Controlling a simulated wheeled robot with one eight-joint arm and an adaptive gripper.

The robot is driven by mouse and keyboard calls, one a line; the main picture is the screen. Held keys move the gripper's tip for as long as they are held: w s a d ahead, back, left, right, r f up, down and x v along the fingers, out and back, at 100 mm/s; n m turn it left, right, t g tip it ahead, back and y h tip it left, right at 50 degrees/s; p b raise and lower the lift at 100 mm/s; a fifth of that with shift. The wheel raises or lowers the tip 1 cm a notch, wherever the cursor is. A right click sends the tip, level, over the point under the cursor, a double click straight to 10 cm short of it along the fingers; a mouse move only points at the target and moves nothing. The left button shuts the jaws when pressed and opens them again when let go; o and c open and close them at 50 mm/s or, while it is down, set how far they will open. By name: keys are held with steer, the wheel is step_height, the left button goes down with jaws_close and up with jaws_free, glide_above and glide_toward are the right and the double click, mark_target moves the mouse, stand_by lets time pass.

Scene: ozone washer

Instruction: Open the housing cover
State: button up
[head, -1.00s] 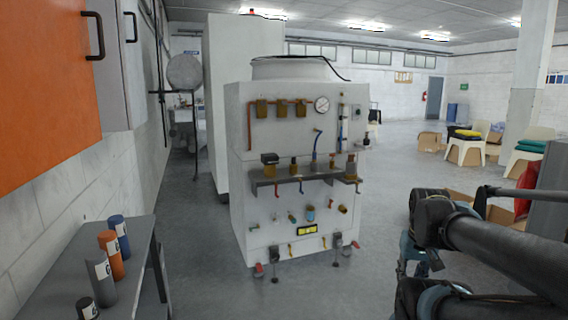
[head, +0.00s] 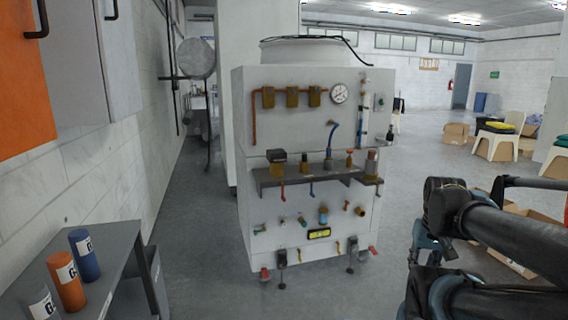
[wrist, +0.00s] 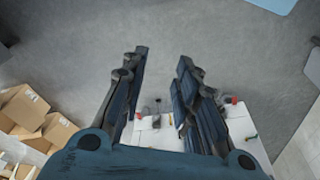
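The white washer housing (head: 290,135) stands upright in the middle of the head view. Its front carries copper pipes, a round gauge (head: 339,93), a grey shelf (head: 270,178) with valves and a yellow label (head: 318,233). I cannot tell which part of the front is the cover; no panel stands open. My gripper (wrist: 163,55) is open and empty in the wrist view, with its two dark fingers apart. Part of the white machine (wrist: 152,138) shows beyond and between the fingers, without contact. My arm shows at the right of the head view.
A grey bench (head: 120,245) with orange and blue cylinders (head: 66,280) stands at the left, below an orange cabinet (head: 22,80). Cardboard boxes (head: 455,133) and chairs (head: 500,140) are at the right. Grey floor is clear in front of the machine.

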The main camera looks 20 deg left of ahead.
steer(key=w+a+r+m+t+y, duration=0.15)
steer(key=w+a+r+y, duration=0.3)
steer(key=w+a, duration=0.5)
steer(key=w+a+r+m+t+y, duration=0.1)
steer(key=w+a+r+t+y, duration=0.15)
steer(key=w+a+r, duration=0.55)
steer(key=m+t+y, duration=0.3)
steer(key=m+y, duration=0.3)
glide_toward(278, 157)
steer(key=x, duration=0.4)
steer(key=f+x, duration=0.1)
steer(key=shift+s+a+f, duration=0.1)
steer(key=shift+s+a, duration=0.05)
steer(key=shift+a, duration=0.3)
jaws_close()
